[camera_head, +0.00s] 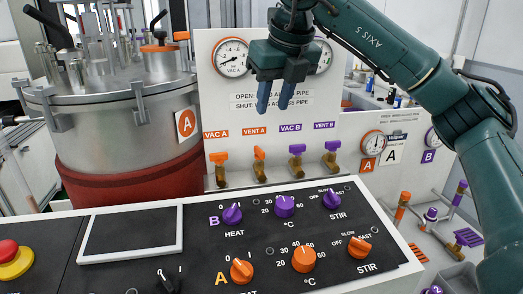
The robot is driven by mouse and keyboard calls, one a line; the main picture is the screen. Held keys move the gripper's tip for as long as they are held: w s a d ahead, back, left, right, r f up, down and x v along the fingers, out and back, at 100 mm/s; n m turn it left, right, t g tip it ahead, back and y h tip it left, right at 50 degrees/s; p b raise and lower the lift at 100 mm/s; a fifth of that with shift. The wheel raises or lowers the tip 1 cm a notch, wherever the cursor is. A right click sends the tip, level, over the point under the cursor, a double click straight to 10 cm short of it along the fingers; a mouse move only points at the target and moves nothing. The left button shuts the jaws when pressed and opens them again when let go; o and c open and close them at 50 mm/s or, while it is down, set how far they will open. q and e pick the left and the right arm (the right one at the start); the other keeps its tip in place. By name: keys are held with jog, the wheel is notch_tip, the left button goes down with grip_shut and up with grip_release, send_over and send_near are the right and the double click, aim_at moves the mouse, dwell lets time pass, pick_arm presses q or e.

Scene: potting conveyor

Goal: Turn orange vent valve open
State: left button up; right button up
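The orange vent valve (259,155), under the label VENT A, sits on the lower part of the white upright panel (215,110). My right gripper (276,104) hangs in front of the panel, above and slightly right of this valve. Its two blue fingers point down with a gap between them and nothing in it. The gripper is apart from all the valves. My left gripper is not in view.
An orange VAC A valve (218,159) is to the left; purple VAC B (297,150) and VENT B (331,147) valves are to the right. A black knob console (200,250) lies in front. A steel vessel (110,130) stands left. Gauges (231,57) are above.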

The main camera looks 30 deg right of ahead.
aim_at(262, 151)
jog(key=p+x, duration=0.2)
jog(key=x, duration=1.1)
jog(key=shift+d, duration=0.1)
jog(key=shift+c, duration=0.3)
grip_shut()
jog(key=shift+f, duration=0.1)
